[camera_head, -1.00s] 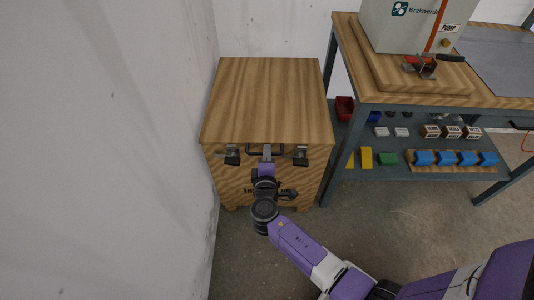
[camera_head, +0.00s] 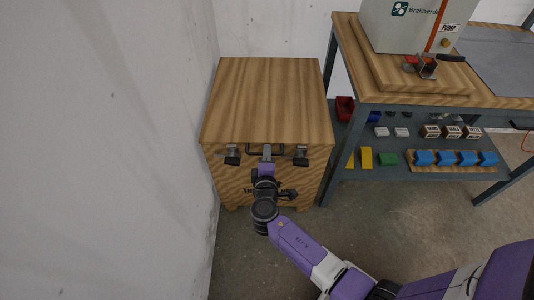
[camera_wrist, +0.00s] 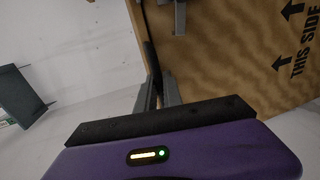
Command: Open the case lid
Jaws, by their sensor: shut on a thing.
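The wooden case (camera_head: 267,100) stands on the floor against the white wall, with its lid down. Its front has a dark handle (camera_head: 252,149) at the middle of the lid's edge, between a left latch (camera_head: 232,156) and a right latch (camera_head: 300,156). My gripper (camera_head: 266,153) is at the handle and is shut on it. In the wrist view my gripper fingers (camera_wrist: 158,92) are close together beside the case front (camera_wrist: 225,50); their hold on the handle is partly hidden. A latch (camera_wrist: 179,16) shows there at the top.
A workbench (camera_head: 372,100) with a lower shelf of coloured parts stands close to the right of the case. A white wall (camera_head: 110,150) is close on the left. Open floor (camera_head: 250,260) lies in front.

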